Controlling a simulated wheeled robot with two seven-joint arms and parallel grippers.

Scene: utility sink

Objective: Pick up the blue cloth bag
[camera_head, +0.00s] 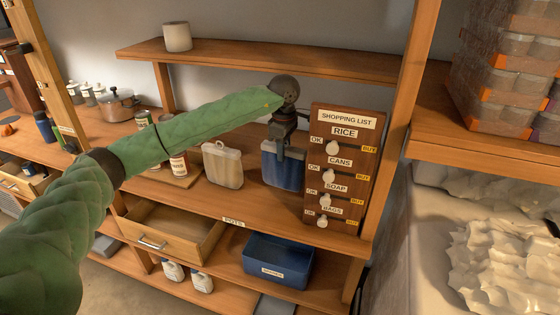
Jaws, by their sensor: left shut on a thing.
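The blue cloth bag (284,169) is upright at the middle shelf, just left of the shopping list board. My left gripper (289,148) comes down on it from above and is shut on its top edge. The gripper hides part of the bag's upper middle. I cannot tell whether the bag's bottom touches the shelf. My green left arm reaches across from the left. My right gripper is not in view.
The shopping list board (341,165) stands close to the bag's right. A cream bag (222,165) stands to its left, with cans (179,163) beyond. An upper shelf (270,62) runs behind. Below are an open drawer (165,240) and a blue bin (278,262).

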